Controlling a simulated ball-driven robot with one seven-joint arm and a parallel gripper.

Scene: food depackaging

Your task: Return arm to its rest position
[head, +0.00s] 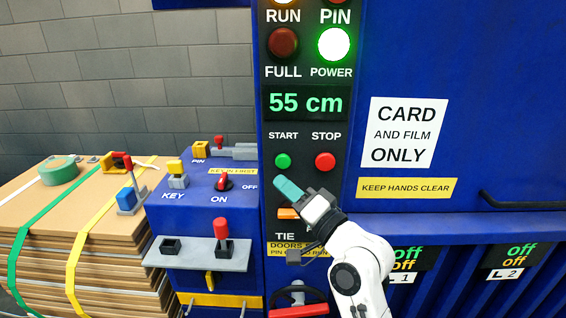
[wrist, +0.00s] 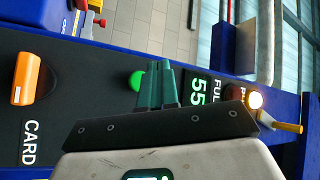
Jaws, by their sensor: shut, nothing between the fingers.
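My gripper (head: 280,183) is at the end of my white arm, in front of the blue machine's black control panel. Its teal fingers are together and empty. In the head view the fingertips are just below the green START button (head: 283,161), left of the red STOP button (head: 325,161). In the wrist view my gripper (wrist: 157,68) shows its fingers beside the green button (wrist: 136,80); whether they touch it cannot be told. The display (head: 306,102) reads 55 cm, and the POWER lamp (head: 334,44) glows green.
An orange rocker (head: 288,212) sits below the buttons. At left is a blue key box (head: 205,215) with a red-knobbed lever (head: 221,229). Strapped cardboard (head: 98,205) is stacked farther left. A black handle bar (head: 520,203) crosses the machine at right.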

